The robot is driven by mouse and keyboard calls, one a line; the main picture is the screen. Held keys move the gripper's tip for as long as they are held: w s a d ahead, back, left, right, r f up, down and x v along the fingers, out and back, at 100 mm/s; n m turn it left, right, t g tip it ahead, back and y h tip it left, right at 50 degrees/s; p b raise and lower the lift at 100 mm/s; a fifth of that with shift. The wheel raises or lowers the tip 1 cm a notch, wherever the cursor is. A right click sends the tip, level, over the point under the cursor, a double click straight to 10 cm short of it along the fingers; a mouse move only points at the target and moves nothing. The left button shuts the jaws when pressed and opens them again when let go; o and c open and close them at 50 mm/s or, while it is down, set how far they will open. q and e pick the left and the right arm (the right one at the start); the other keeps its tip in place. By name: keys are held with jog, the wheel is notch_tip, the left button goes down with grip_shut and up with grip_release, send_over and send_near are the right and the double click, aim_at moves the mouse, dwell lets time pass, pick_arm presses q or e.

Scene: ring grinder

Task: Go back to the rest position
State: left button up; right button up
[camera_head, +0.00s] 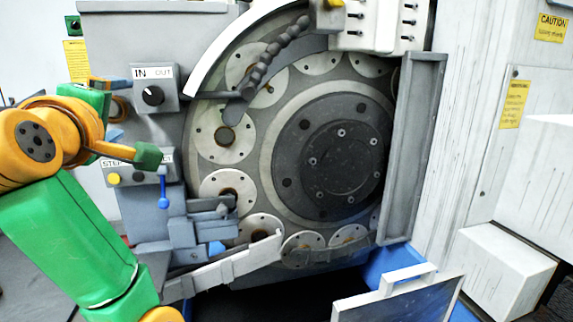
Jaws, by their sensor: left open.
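My left gripper (141,119) is at the left of the head view, on my green and orange arm. Its two orange fingers with green tips are spread apart, one above the other, and nothing shows between them. It is in front of the grinder's control boxes; I cannot tell whether it touches them. The ring grinder (335,160) fills the middle, with a dark central disc and a circle of pale round plates, several with rings or holes at their centres. My right gripper is not in view.
An IN/OUT switch box (153,90) and a lower button box (133,172) with a blue lever (163,190) are close to the left gripper. A grey guard (405,150) stands right of the disc. A white-framed panel (395,300) is at the bottom right.

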pick_arm(q)
jog(key=w+f+m+g, duration=0.3)
jog(key=f+m, duration=0.1)
jog(key=f, duration=1.1)
jog(key=s+d+f+m+g+h, duration=0.1)
jog(key=s+f+m+g, duration=0.15)
jog(key=f, duration=0.85)
jog(key=s+d+f+m+g+h, duration=0.15)
jog(key=f+m, duration=0.25)
jog(key=f, duration=0.6)
jog(key=s+d+f+m+g+h, duration=0.1)
jog(key=s+d+f+m+g, duration=0.15)
jog(key=s+f, duration=0.55)
jog(key=s+d+f+m+g+h, duration=0.1)
jog(key=s+d+f+m+g, duration=0.15)
jog(key=s+f, duration=0.5)
jog(key=s+d+f+m+g, duration=0.15)
jog(key=s+f+m, duration=0.3)
jog(key=s, duration=0.55)
notch_tip(320, 180, down, 17)
jog(key=s+g, duration=0.2)
jog(key=s+a+f+b, duration=0.1)
jog(key=s+a+f, duration=0.1)
jog(key=s+f, duration=0.8)
jog(key=shift+s+a+f+n+g, duration=0.3)
jog(key=shift+s+a+f+g, duration=0.15)
jog(key=shift+s, duration=0.6)
